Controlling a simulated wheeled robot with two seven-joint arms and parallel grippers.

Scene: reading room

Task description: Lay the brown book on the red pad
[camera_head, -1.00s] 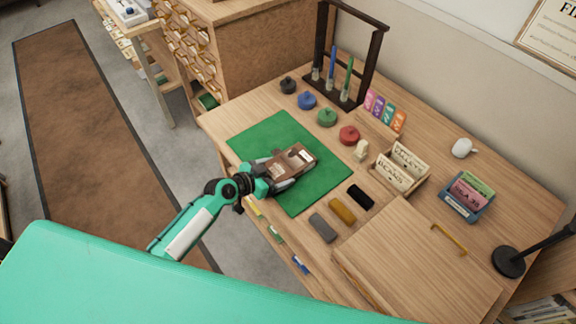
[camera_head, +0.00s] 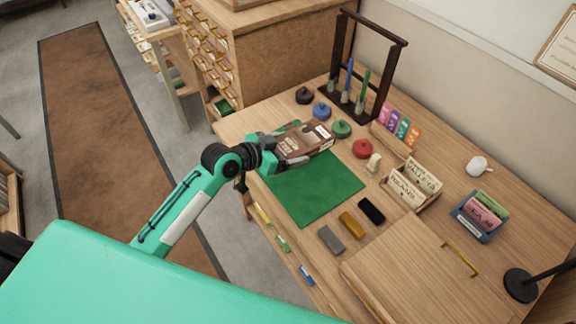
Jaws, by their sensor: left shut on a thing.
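The brown book (camera_head: 304,139) is held by my left gripper (camera_head: 280,152), which is shut on its near-left end. The book is raised above the far part of a green mat (camera_head: 314,192) on the desk and hides some of that mat. I see no flat red pad; the only plain red thing on the desk is a small round knobbed piece (camera_head: 362,149), to the right of the book. My right gripper is not in view.
Round black (camera_head: 304,95), blue (camera_head: 322,111) and green (camera_head: 341,129) pieces stand behind the book. Grey, yellow and black blocks (camera_head: 352,225) lie right of the mat. A card box (camera_head: 411,187) stands beyond.

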